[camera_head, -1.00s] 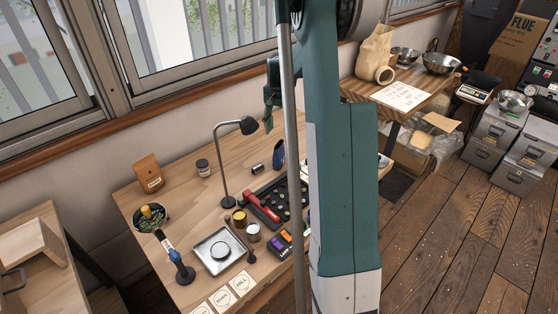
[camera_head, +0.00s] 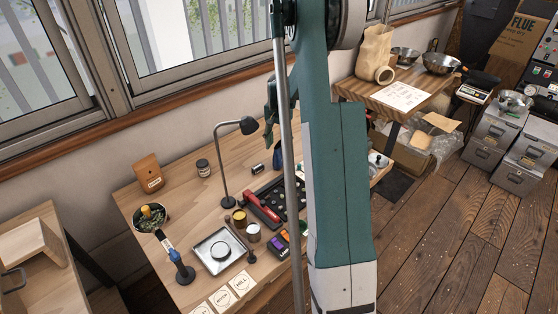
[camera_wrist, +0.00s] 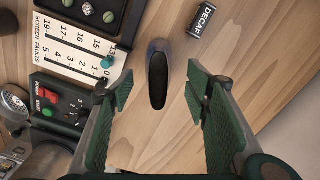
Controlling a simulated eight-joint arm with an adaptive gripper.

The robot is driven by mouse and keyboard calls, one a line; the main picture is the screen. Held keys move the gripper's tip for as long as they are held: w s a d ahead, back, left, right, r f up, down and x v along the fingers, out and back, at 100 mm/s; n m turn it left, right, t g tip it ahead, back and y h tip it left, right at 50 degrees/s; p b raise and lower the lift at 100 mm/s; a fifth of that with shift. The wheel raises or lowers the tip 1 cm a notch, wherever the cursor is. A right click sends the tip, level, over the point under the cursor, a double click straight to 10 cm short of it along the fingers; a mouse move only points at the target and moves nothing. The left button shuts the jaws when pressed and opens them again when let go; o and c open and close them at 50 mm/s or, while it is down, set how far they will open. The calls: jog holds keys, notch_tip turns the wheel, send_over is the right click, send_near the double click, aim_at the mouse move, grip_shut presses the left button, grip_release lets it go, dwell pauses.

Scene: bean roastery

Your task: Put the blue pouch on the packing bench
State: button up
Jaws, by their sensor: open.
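The blue pouch (camera_wrist: 157,76) stands on the middle wooden table, seen from above in the wrist view as a narrow dark blue shape with a black oval face. In the head view only a sliver of the pouch (camera_head: 278,157) shows beside the pole. My gripper (camera_wrist: 160,88) is open, one green ribbed finger on each side of the pouch, with gaps to both. In the head view my gripper (camera_head: 269,138) is partly hidden behind the pole and arm. No label shows which surface is the packing bench; a wooden bench (camera_head: 428,101) stands at the back right.
A DECAF block (camera_wrist: 202,18) lies near the right finger. A screen faults card (camera_wrist: 75,50), a black tray (camera_wrist: 108,28) and a button box (camera_wrist: 57,105) are at left. A desk lamp (camera_head: 228,127) stands left of my gripper. A brown bag (camera_head: 374,54) and bowls occupy the right bench.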

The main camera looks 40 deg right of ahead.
aim_at(279, 156)
jog(key=shift+f, duration=1.25)
jog(key=shift+s+f+b, duration=0.15)
jog(key=shift+f+b, duration=0.65)
jog(key=shift+f, duration=1.8)
jog(key=c, duration=0.9)
